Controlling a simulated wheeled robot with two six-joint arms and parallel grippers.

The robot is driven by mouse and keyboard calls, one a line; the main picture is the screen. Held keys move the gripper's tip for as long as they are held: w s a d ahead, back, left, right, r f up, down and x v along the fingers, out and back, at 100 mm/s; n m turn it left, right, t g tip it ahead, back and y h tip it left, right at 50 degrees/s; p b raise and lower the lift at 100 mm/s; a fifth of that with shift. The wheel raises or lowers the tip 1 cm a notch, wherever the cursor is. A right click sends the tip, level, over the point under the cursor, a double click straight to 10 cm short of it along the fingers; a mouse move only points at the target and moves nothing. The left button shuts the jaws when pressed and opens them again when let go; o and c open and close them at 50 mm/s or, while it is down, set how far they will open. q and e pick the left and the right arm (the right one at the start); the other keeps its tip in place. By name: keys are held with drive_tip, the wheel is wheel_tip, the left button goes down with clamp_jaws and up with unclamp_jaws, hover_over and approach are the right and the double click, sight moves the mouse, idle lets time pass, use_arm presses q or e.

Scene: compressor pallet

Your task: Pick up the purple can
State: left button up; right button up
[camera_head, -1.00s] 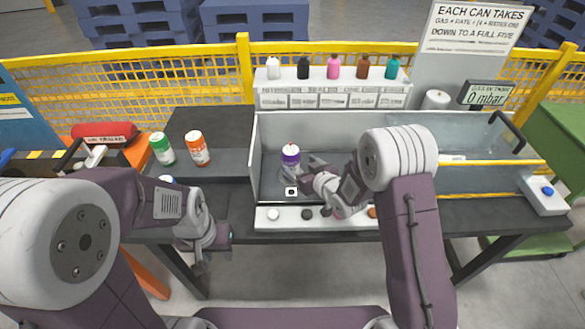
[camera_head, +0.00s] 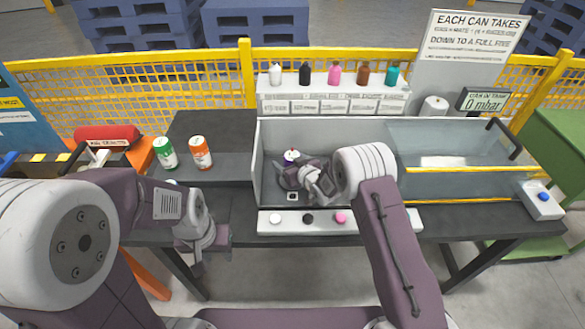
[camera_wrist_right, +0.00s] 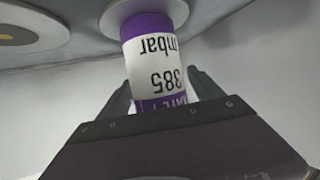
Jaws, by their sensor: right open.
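The purple can (camera_head: 290,157) stands in the left part of the grey open tray (camera_head: 255,170) and is mostly hidden by my right gripper in the head view. Its white top shows. In the right wrist view the purple and white can (camera_wrist_right: 158,70), with "385" and "mbar" on its label, sits between the fingers of my right gripper (camera_wrist_right: 165,95). The right gripper is open around the can. My left gripper (camera_head: 195,255) hangs by the table's front edge at left, away from the can; its fingers are too small to judge.
A green can (camera_head: 165,153) and an orange can (camera_head: 200,153) stand left of the tray. Several coloured bottles stand on the white shelf (camera_head: 330,97) behind. A button strip (camera_head: 375,222) runs along the tray's front. A clear-walled box (camera_head: 450,180) is at right.

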sight(291, 153)
clamp_jaws()
drive_tip(key=shift+r, duration=0.1)
wheel_tip(291, 153, up, 4)
drive_tip(key=shift+r, duration=0.25)
drive_tip(key=w+d+r, duration=0.1)
drive_tip(key=d+r, duration=0.5)
drive_tip(key=d, duration=0.5)
drive_tip(key=shift+w+d+r+p, duration=0.2)
drive_tip(key=shift+d+p, duration=0.1)
drive_tip(key=shift+p, duration=0.1)
